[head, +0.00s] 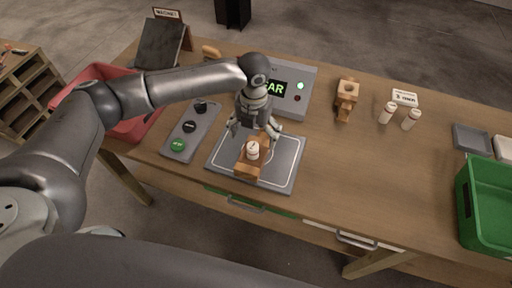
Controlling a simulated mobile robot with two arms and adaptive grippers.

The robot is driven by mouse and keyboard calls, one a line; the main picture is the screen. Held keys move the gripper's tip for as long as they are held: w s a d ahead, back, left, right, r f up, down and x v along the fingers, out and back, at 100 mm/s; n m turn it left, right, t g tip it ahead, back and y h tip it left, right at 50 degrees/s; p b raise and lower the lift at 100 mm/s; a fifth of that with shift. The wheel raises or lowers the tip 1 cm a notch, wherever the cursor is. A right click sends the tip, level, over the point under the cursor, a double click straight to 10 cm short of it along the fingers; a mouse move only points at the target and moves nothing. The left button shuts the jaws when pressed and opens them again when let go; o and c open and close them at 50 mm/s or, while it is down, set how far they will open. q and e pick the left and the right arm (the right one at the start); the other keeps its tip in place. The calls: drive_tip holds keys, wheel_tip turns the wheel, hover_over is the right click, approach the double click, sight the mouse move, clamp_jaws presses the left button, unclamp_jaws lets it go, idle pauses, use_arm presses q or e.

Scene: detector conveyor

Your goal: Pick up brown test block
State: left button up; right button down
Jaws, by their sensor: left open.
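My left gripper (254,133) is open, fingers pointing down, above the grey plate (287,167) at the middle of the table. An orange-brown block (247,172) lies on the plate between and just in front of the fingers; a white, round-topped piece (252,150) sits on it. The gripper partly hides the block, and I cannot tell whether the fingers touch it. Another brown piece with a round hole (347,88) stands at the back right. A tan block (211,52) shows behind my left forearm. I cannot tell which is the test block. My right gripper is out of view.
A grey box with a lit display (299,92) stands behind the plate. A button panel (190,130) and a red bin (97,72) are at left. Table between plate and green bin is clear.

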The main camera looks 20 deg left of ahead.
sight(256, 144)
use_arm(q)
drive_tip(key=shift+f, duration=0.5)
drive_tip(key=f, duration=0.1)
drive_tip(key=f+p, duration=0.1)
drive_tip(key=f, duration=0.1)
drive_tip(key=f+p, duration=0.1)
drive_tip(key=f, duration=0.1)
drive_tip(key=shift+w+d, duration=0.1)
drive_tip(key=shift+w, duration=0.3)
drive_tip(key=shift+f+p, duration=0.3)
drive_tip(key=shift+f, duration=0.25)
drive_tip(key=shift+c, duration=2.1)
drive_tip(key=c, duration=0.5)
drive_tip(key=shift+c, duration=1.7)
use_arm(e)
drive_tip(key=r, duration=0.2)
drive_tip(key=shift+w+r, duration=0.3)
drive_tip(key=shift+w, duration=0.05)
